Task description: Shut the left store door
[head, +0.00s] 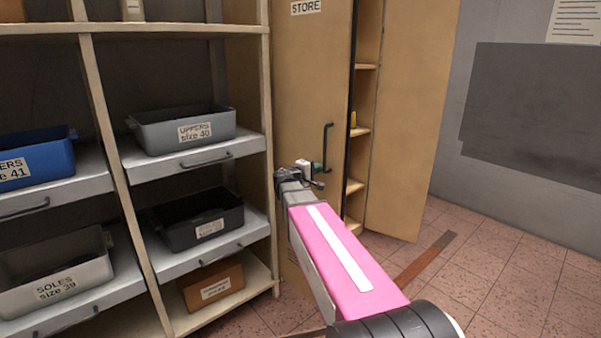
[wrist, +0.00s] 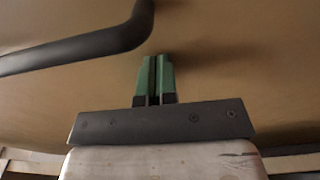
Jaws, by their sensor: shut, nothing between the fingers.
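The left store door (head: 305,70) is a tall tan panel with a STORE sign and a dark bar handle (head: 327,147). It looks close to the cabinet's front, but I cannot tell how wide any gap is. My gripper (head: 318,167) is at the door's face, just left of and below the handle's lower end, its green fingers together and empty. In the wrist view the shut fingertips (wrist: 155,60) point at the tan door face (wrist: 220,60), with the handle (wrist: 75,52) at upper left. I cannot tell whether they touch the door. My arm hides the door's lower part.
The right store door (head: 415,110) stands wide open, showing cabinet shelves (head: 359,131). A shelf rack (head: 262,110) with several bins stands close on the left. A brown strip (head: 425,257) lies on the tiled floor. The floor at the right is clear.

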